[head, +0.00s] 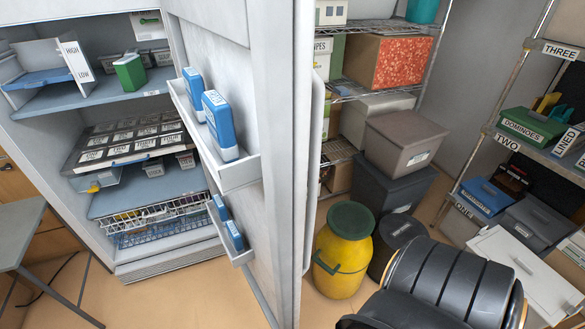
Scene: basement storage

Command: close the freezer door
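The freezer (100,105) stands at the left with its inside showing. Its door (273,130) is wide open, swung out toward me, and I see its inner face and its free edge. A pale, long handle (313,150) shows along the door's outer side. Door bins (235,173) on the inner face hold blue containers (220,125). The door's lower end runs out of the picture. Neither of my grippers shows in the head view.
A grey table (18,228) stands at the left, before the freezer. A yellow barrel (343,250) and dark bins (385,190) stand right of the door. A black ribbed form (440,285) fills the bottom right. Some floor (190,295) is clear before the freezer.

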